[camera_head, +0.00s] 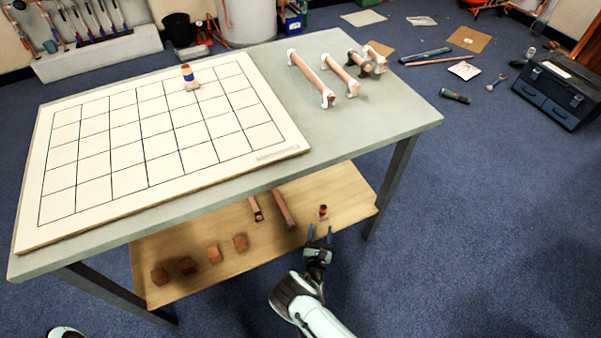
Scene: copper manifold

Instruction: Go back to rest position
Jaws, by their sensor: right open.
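My right gripper (320,236) is open, its two blue fingertips apart, by the front edge of the lower wooden shelf. A small copper fitting (323,211) stands on the shelf just beyond the fingertips, with a visible gap between. The gripper appears empty. My left gripper is not in view; only a small white and dark rounded part shows at the bottom left edge. On the table (345,125), a white grid board (120,190) carries a copper fitting with a blue band (188,72) near its far edge.
Copper pipes (312,80) rest in white holders on the table's right. The shelf (215,272) holds two copper pipes (284,208) and several copper blocks (214,254). A table leg (388,190) stands right of my gripper.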

